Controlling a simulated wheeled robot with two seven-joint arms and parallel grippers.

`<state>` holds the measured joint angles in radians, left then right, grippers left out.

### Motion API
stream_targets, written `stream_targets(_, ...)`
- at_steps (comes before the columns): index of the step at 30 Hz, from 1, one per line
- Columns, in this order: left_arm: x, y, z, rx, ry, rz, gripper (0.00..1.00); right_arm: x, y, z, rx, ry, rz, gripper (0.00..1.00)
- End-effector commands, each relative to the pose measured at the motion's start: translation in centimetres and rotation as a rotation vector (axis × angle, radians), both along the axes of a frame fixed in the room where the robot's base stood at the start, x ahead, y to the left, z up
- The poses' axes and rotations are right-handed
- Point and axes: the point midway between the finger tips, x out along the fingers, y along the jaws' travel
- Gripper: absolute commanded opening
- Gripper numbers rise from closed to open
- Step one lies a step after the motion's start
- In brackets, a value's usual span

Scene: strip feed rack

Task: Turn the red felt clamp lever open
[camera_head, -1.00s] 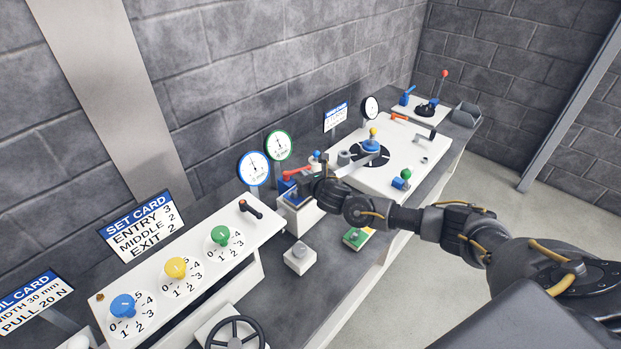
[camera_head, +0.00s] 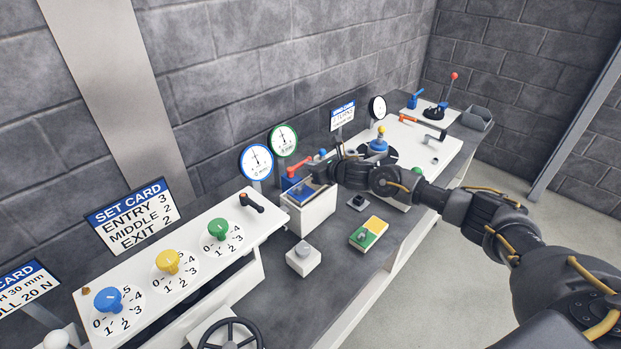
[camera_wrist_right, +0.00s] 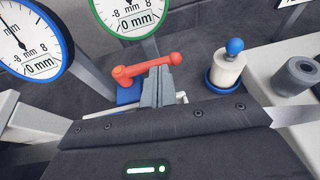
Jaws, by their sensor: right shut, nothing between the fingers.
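The red clamp lever (camera_head: 301,166) sits above the blue pad (camera_head: 296,187) on a white box (camera_head: 310,211), below the green-rimmed gauge. In the right wrist view the lever (camera_wrist_right: 147,67) lies roughly level, its round hub at the left on a blue base and its knobbed end at the right. My right gripper (camera_head: 326,174) is beside the lever on its right. My left gripper is not in view.
A blue-rimmed gauge (camera_head: 256,161) and a green-rimmed gauge (camera_head: 284,140) stand behind. A white post with a blue knob (camera_wrist_right: 229,67) is to the right.

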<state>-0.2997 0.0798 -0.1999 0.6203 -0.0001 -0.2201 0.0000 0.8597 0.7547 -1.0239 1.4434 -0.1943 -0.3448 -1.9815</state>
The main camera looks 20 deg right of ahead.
Motion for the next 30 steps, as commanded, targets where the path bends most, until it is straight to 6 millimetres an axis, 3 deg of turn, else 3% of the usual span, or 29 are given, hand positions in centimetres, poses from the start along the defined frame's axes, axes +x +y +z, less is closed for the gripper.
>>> stream_targets(20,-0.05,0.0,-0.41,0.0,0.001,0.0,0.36,0.2,-0.05,0.06,0.001,-0.001,-0.002,0.0)
stream_targets(30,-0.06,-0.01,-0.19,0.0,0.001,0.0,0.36,-0.72,0.85,0.06,0.0,0.0,-0.001,0.0)
